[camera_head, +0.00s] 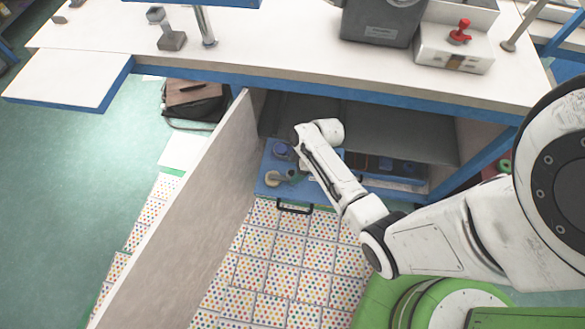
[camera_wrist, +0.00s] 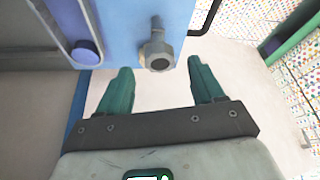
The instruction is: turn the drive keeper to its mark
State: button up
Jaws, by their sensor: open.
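A blue slide-out panel (camera_head: 268,189) with a black handle (camera_head: 294,208) sits at the opening of the cabinet under the bench. In the wrist view the blue panel (camera_wrist: 128,30) bears a grey metal stem with a nut-like end (camera_wrist: 157,55), perhaps the drive keeper. My gripper (camera_wrist: 158,69) is open, its two green fingers apart on either side of and just short of that end, with nothing held. I cannot make out a mark. In the head view my arm largely hides my gripper. A beige round piece (camera_head: 272,179) shows on the panel.
A purple-blue round part (camera_head: 282,151) sits at the panel's back and shows as a knob in the wrist view (camera_wrist: 86,52). The open cabinet door (camera_head: 180,215) stands close on the left. The bench top (camera_head: 275,45) overhangs the cabinet. Dotted floor tiles (camera_head: 285,270) lie clear in front.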

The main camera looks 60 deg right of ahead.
aim_at(283, 177)
jog(key=shift+x, duration=1.05)
jog(key=shift+c, duration=0.5)
grip_shut()
